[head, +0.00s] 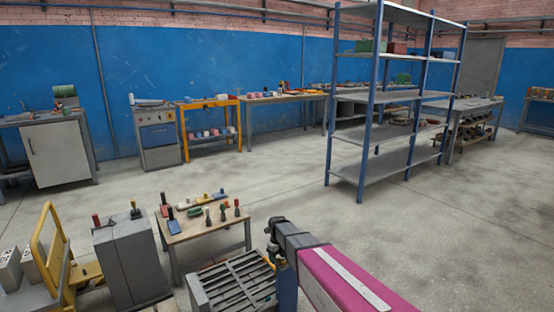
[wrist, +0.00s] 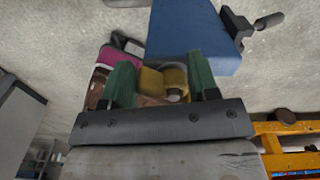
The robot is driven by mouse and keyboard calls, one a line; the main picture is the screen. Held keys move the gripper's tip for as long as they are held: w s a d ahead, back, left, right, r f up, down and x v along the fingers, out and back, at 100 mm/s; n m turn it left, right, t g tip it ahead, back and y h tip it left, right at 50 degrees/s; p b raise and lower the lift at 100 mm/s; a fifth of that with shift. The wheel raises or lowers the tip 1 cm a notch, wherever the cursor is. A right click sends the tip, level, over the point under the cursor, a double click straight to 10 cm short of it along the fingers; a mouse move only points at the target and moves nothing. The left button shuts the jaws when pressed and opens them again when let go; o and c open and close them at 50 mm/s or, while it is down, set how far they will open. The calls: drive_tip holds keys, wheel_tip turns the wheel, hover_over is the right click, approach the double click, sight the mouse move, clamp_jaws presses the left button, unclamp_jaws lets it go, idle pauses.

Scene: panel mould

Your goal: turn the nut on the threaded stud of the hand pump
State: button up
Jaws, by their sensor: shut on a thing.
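In the wrist view my gripper (wrist: 161,80) has two green fingers, closed on a yellow-brown nut (wrist: 150,84) between them. A small grey round end, which looks like the threaded stud (wrist: 173,95), shows beside the nut. A blue block (wrist: 195,35) with a dark lever at its right stands just beyond the fingers; it looks like the hand pump's body. How far the nut sits along the stud cannot be told. In the head view a blue upright piece (head: 287,288) shows under the grey end of a magenta piece; the nut cannot be made out there.
A grey slatted crate (head: 232,283), a low wooden table (head: 205,228) with several handled tools, a grey cabinet (head: 130,258) and a yellow trolley (head: 52,255) stand close at the left. A blue-framed shelf (head: 385,110) stands behind. The floor between is open.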

drive_tip(key=shift+w+d+t, duration=0.15)
drive_tip(key=shift+w+t, duration=0.15)
drive_tip(key=shift+w, duration=0.9)
drive_tip(key=shift+o, duration=0.6)
drive_tip(key=m, duration=0.2)
drive_tip(key=shift+w+d+m, duration=0.2)
drive_tip(key=shift+w+m, duration=0.05)
drive_tip(key=shift+m, duration=0.15)
drive_tip(key=shift+w+d+f+m, duration=0.1)
drive_tip(key=shift+d+m, duration=0.05)
drive_tip(key=shift+m, duration=0.15)
clamp_jaws()
drive_tip(key=shift+s, duration=0.4)
drive_tip(key=shift+o, duration=1)
unclamp_jaws()
drive_tip(key=shift+s, duration=0.1)
drive_tip(key=shift+o, duration=0.2)
drive_tip(key=shift+s, duration=0.1)
drive_tip(key=shift+s, duration=0.1)
